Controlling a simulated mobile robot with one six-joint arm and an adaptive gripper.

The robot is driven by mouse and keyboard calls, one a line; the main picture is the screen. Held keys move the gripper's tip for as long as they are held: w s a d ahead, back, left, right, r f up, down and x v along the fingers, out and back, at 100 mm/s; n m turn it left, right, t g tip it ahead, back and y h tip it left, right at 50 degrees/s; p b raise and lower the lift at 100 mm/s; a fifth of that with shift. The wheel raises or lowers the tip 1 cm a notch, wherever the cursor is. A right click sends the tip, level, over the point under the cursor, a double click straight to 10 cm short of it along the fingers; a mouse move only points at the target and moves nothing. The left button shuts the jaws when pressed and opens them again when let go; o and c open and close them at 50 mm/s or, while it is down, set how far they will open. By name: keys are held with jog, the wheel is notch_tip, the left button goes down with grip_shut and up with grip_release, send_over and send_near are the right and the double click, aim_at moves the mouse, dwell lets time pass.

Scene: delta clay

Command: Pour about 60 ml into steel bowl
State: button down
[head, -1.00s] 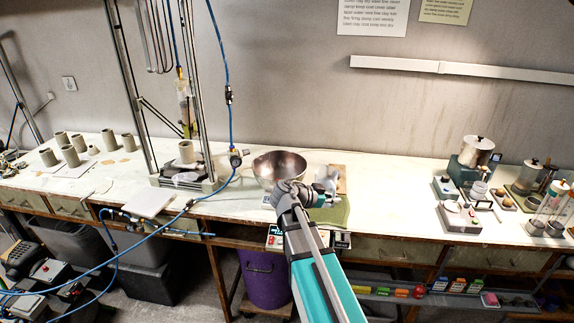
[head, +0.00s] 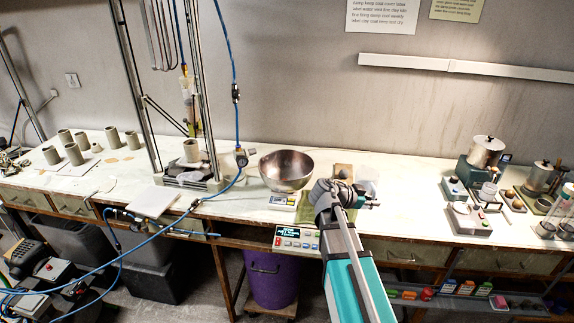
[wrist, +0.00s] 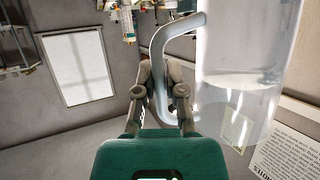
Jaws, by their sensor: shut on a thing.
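The steel bowl (head: 286,172) sits on a small scale (head: 283,203) on the bench, left of my gripper. My gripper (wrist: 163,98) is shut on the handle (wrist: 158,60) of a clear jug (wrist: 250,40). A pale liquid surface shows partway along the jug in the wrist view. In the head view my gripper (head: 362,197) is right of the bowl, and the jug (head: 369,187) is only a faint clear shape beside it. The jug is apart from the bowl in that view. Its exact tilt is hard to tell.
A blue hose (head: 236,120) and a metal frame (head: 205,100) stand left of the bowl. Grey cylinders (head: 73,154) are at the far left. A steel pot (head: 486,151) and other apparatus stand at the right. A control box (head: 297,240) is at the bench front.

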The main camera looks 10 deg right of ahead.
dwell(0.4)
jog(key=shift+w+a+r+t, duration=0.15)
jog(key=shift+w+t, duration=0.25)
jog(key=shift+w, duration=0.4)
jog(key=w+a+r+n+t+y+p, duration=0.2)
jog(key=w+n+t, duration=0.2)
jog(key=w, duration=0.6)
jog(key=w+a+r+n+t+y+p, duration=0.2)
jog(key=w+n+t, duration=0.2)
jog(key=w, duration=0.7)
jog(key=shift+w+n+y, duration=0.2)
jog(key=shift+n+y, duration=0.1)
jog(key=shift+y, duration=0.1)
jog(key=shift+a, duration=0.2)
jog(key=w+a+r+n+h+b, duration=0.2)
jog(key=a+n+h+b, duration=0.1)
jog(key=a+n+h, duration=0.1)
jog(key=shift+a+r+n+t+h, duration=0.4)
jog(key=shift+a+n, duration=0.3)
jog(key=shift+n, duration=0.5)
